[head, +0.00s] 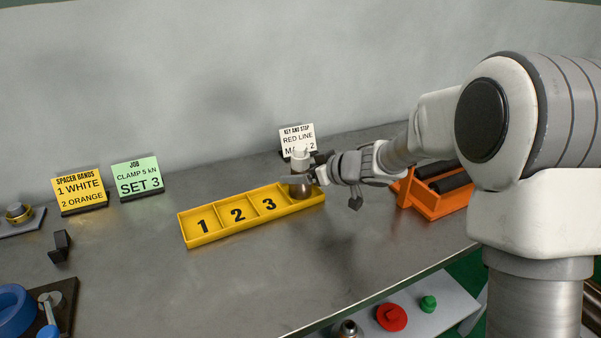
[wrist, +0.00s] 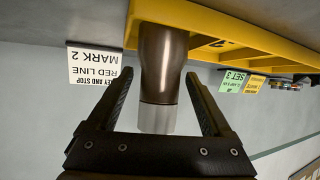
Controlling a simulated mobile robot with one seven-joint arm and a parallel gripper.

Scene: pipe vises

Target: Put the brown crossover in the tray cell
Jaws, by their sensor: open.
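The brown crossover (head: 300,188) stands upright at the right end of the yellow tray (head: 213,238), appearing to be in the cell to the right of number 3. Its wide brown part is low and a pale collar is on top. In the wrist view, which is upside down, the brown crossover (wrist: 163,60) shows its brown body and silver collar. My gripper (wrist: 160,76) is open, with one finger on each side of the crossover and visible gaps between. In the head view my gripper (head: 305,178) reaches in from the right and partly hides the crossover.
A white sign (head: 297,137) stands close behind the tray's right end. An orange holder (head: 430,205) with black rolls lies to the right under my arm. Yellow (head: 80,190) and green (head: 138,178) signs stand back left. The bench in front of the tray is clear.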

